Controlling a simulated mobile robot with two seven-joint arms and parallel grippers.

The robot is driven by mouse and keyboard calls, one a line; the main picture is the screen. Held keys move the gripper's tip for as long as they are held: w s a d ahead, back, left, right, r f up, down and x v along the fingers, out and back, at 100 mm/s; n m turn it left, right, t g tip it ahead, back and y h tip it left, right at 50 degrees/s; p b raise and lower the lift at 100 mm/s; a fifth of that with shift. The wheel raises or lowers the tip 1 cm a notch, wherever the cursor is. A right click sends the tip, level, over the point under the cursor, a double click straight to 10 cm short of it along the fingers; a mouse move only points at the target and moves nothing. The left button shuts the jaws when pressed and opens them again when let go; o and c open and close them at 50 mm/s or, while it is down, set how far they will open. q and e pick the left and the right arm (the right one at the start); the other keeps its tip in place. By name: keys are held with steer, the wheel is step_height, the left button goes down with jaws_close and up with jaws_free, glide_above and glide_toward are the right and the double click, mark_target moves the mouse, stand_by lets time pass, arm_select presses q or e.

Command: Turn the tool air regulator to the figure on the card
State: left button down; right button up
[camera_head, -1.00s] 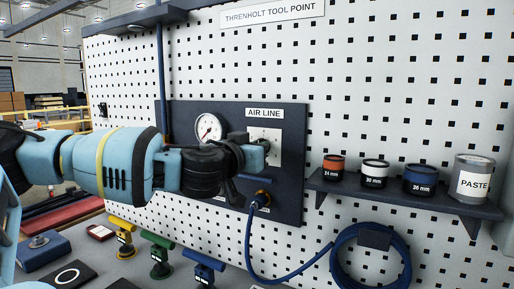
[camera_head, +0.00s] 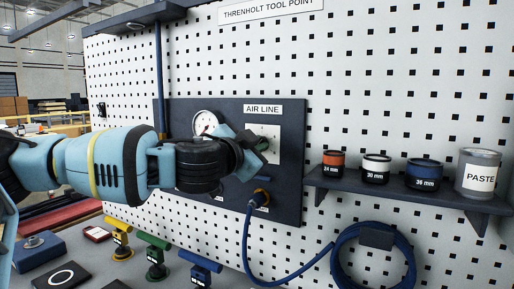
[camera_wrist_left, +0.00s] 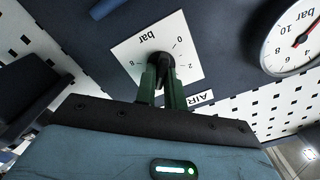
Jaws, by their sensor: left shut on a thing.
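My left gripper (camera_head: 262,146) is at the air line panel (camera_head: 288,190), rolled to a tilt. In the left wrist view its green fingers (camera_wrist_left: 163,88) are shut on the black regulator knob (camera_wrist_left: 161,62). The white scale plate (camera_wrist_left: 128,52) around the knob reads "bar", with 0, 2 and 8 visible; the fingers cover part of it. The plate also shows in the head view (camera_head: 270,130). The round pressure gauge (camera_head: 204,122) is partly behind my gripper; in the wrist view (camera_wrist_left: 297,42) its red needle shows. I cannot make out a card with a figure. My right gripper is not in view.
A blue hose (camera_head: 248,225) leaves the panel below my gripper and coils (camera_head: 372,258) at the lower right. A shelf (camera_head: 405,198) with several jars is on the right. Yellow, green and blue tools (camera_head: 155,258) stand on the bench below my arm.

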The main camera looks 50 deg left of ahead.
arm_select(q)
steer(key=shift+d+f+m, duration=0.1)
steer(key=shift+m, duration=2.3)
steer(key=shift+f+m, duration=0.1)
steer(key=shift+m, duration=2.3)
steer(key=c, duration=1.5)
jaws_free()
